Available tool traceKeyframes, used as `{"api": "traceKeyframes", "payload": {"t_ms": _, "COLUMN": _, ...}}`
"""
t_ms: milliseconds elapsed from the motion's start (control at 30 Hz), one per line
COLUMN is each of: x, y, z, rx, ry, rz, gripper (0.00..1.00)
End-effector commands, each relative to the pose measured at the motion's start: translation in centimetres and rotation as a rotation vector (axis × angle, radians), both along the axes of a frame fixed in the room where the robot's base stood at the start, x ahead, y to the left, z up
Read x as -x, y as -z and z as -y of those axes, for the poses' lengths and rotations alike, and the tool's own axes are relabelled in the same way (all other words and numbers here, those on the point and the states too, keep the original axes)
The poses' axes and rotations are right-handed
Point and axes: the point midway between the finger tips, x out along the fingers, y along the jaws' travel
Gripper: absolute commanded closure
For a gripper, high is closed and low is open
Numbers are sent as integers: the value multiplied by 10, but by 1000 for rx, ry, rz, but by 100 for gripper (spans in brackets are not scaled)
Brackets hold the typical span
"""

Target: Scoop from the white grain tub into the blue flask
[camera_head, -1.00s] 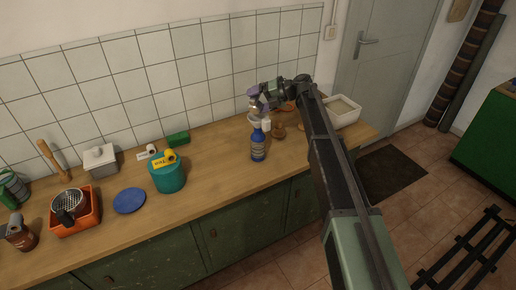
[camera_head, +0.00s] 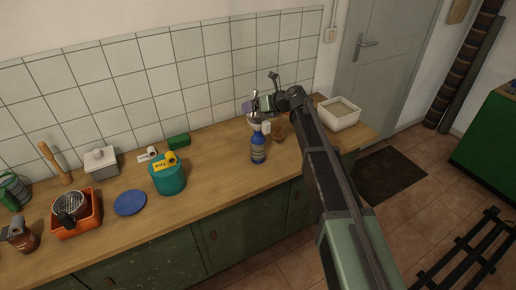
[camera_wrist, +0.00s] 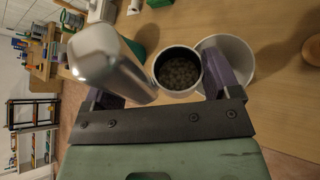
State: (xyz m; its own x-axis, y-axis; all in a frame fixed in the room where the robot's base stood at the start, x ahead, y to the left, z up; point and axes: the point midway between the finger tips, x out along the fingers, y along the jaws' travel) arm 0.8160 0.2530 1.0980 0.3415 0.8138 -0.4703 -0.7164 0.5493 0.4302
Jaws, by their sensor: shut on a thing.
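The blue flask (camera_head: 258,150), with a pale label, stands upright on the counter; a pale funnel-like bowl (camera_head: 256,117) shows at its top. The white grain tub (camera_head: 340,121) stands to the right near the counter's end, with pale contents. My gripper (camera_head: 256,106) is above the flask, shut on the scoop's shiny metal handle (camera_wrist: 108,65) between purple fingers. The scoop's round cup (camera_wrist: 178,72) holds dark grains and partly covers a white bowl rim (camera_wrist: 240,58) in the wrist view. The flask's body is hidden there.
A brown wooden item (camera_head: 280,131) stands right of the flask. To the left are a green block (camera_head: 178,140), a teal canister (camera_head: 168,178), a blue disc (camera_head: 130,202) and an orange bin (camera_head: 78,222). The counter between canister and flask is clear.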

Motion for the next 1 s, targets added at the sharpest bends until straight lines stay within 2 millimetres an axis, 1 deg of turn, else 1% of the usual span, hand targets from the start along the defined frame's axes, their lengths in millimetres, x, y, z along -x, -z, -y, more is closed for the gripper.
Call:
{"api": "traceKeyframes", "payload": {"t_ms": 33, "x": 0, "y": -12, "z": 0, "rx": 0, "ry": 0, "rz": 0, "gripper": 41}}
{"api": "traceKeyframes", "payload": {"t_ms": 467, "x": 0, "y": -56, "z": 0, "rx": -1, "ry": 0, "rz": -1, "gripper": 41}}
{"api": "traceKeyframes", "payload": {"t_ms": 833, "x": 0, "y": -54, "z": 0, "rx": 4, "ry": 0, "rz": 11, "gripper": 41}}
{"api": "traceKeyframes", "payload": {"t_ms": 933, "x": 1, "y": -54, "z": 0, "rx": 23, "ry": 0, "rz": 72, "gripper": 41}}
{"api": "traceKeyframes", "payload": {"t_ms": 1000, "x": 2, "y": -53, "z": 0, "rx": 47, "ry": -1, "rz": 143, "gripper": 41}}
